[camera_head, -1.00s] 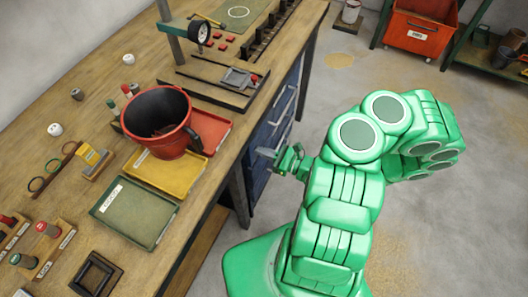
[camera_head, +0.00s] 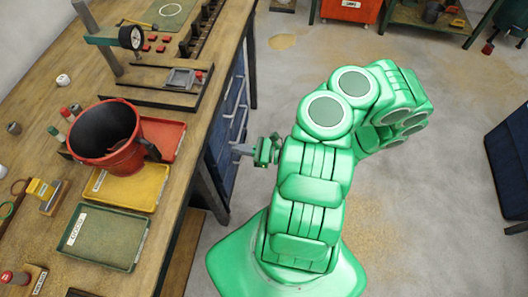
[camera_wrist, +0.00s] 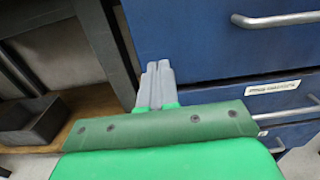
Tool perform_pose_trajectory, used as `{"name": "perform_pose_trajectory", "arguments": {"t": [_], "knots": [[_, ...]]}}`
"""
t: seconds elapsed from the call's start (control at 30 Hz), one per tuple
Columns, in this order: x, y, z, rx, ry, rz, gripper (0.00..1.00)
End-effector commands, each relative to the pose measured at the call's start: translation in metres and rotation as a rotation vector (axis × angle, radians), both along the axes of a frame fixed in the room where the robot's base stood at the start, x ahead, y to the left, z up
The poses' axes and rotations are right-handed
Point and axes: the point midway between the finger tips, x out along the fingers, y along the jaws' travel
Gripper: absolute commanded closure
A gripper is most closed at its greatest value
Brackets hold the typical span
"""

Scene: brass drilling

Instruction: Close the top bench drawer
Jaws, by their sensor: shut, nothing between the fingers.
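The bench's blue drawer unit (camera_head: 228,130) shows in the head view under the right edge of the bench, with bar handles on its front. In the wrist view a blue drawer front (camera_wrist: 200,40) with a metal bar handle (camera_wrist: 280,19) fills the upper right. A labelled drawer front (camera_wrist: 225,92) lies below it. How far the top drawer stands out is hard to tell. My gripper (camera_head: 236,149) is beside the drawer unit, below the bench top. In the wrist view my gripper (camera_wrist: 158,66) is shut and empty, its tips over the lower left of the upper front; contact is unclear.
The bench top (camera_head: 60,120) holds a red bucket (camera_head: 106,140), a yellow tray (camera_head: 135,187), a green tray (camera_head: 104,237) and a gauge stand (camera_head: 110,45). A bench leg (camera_head: 209,190) stands close to my gripper. The floor (camera_head: 440,160) to the right is mostly clear.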

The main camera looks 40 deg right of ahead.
Motion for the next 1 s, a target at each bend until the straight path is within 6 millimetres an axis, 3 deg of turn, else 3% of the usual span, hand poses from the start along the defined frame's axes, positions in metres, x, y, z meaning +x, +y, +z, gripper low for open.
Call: {"name": "perform_pose_trajectory", "arguments": {"t": [0.7, 1.0], "knots": [[-0.052, -0.053, -0.001, -0.004, 0.001, -0.002, 1.00], [-0.059, -0.059, -0.001, -0.002, 0.002, 0.000, 1.00]]}}
